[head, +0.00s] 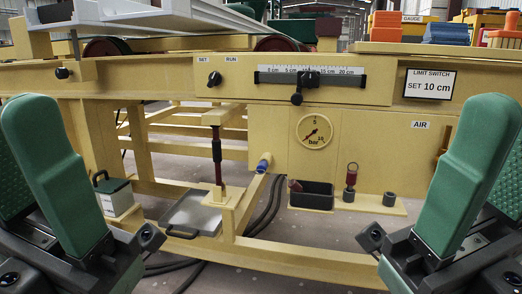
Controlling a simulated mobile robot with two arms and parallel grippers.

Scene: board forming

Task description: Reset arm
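My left gripper (16,125) stands upright at the left edge, its green fingers apart and nothing between them. My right gripper (500,125) stands upright at the right edge, likewise open and empty. Both are in front of the cream machine frame (150,80), and neither appears to touch it. Parts of both grippers are cut off by the picture edges.
The frame carries a black SET/RUN knob (214,79), a scale slider (308,79) near 10 cm, a pressure gauge (314,131) and a black bin (311,194). A grey tray (192,215) sits low at left. The space between my grippers is clear.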

